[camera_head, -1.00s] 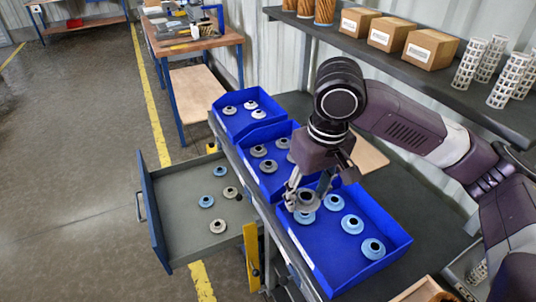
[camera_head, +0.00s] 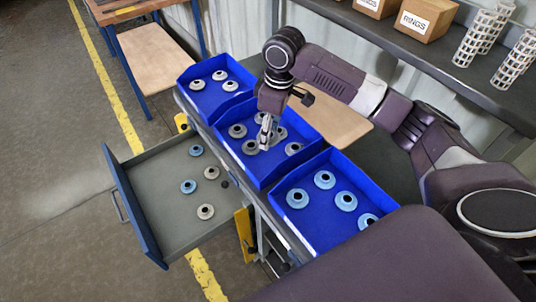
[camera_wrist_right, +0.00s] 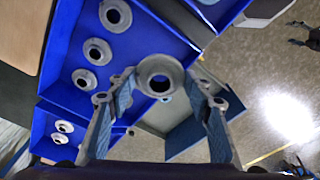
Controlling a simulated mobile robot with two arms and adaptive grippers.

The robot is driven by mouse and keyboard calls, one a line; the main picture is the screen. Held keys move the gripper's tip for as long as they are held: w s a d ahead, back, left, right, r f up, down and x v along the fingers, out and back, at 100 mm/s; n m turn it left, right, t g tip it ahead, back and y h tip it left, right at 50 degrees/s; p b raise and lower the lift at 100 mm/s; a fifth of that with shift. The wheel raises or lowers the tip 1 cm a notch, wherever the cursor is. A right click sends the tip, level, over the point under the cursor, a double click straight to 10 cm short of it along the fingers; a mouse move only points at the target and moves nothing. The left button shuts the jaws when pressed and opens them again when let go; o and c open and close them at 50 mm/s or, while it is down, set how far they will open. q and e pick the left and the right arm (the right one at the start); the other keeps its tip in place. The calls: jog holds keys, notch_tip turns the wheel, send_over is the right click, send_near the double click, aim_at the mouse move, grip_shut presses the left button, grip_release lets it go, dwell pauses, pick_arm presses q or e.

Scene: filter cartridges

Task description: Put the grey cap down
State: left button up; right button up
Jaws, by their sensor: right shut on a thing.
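My right gripper (camera_head: 266,142) is low over the middle blue bin (camera_head: 268,180). In the right wrist view its fingers (camera_wrist_right: 160,88) are closed on the sides of a grey cap (camera_wrist_right: 160,75), a round flanged piece with a dark centre hole. In the head view the fingers largely hide this cap. Several other grey caps lie in the middle bin, such as a grey cap (camera_head: 237,130) left of the fingers and a grey cap (camera_head: 293,149) right of them. I cannot tell whether the held cap touches the bin floor. My left gripper is out of view.
The near bin (camera_head: 318,221) holds several blue caps. The far bin (camera_head: 213,104) holds pale caps. An open drawer (camera_head: 165,225) with mixed blue and grey caps juts out left. A shelf (camera_head: 410,50) with boxes and white mesh cylinders runs behind.

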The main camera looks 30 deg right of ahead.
jog(key=p, duration=0.1)
send_over(268, 167)
notch_tip(268, 167, down, 9)
jog(key=shift+s+d+r, duration=0.1)
jog(key=shift+s+r, duration=0.05)
notch_tip(268, 167, down, 4)
jog(key=shift+f, duration=0.1)
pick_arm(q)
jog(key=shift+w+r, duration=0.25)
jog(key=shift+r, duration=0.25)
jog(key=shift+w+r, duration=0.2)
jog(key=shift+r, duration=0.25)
pick_arm(e)
jog(key=shift+f, duration=0.2)
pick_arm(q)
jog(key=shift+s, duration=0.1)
pick_arm(e)
jog(key=shift+f, duration=0.1)
jog(key=o, duration=1)
jog(key=shift+c, duration=0.2)
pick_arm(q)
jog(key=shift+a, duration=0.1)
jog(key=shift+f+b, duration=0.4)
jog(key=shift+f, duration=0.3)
pick_arm(e)
jog(key=r, duration=0.8)
jog(key=s+d+r, duration=0.1)
jog(key=r, duration=0.3)
jog(key=shift+s+r, duration=0.1)
jog(key=shift+r, duration=0.05)
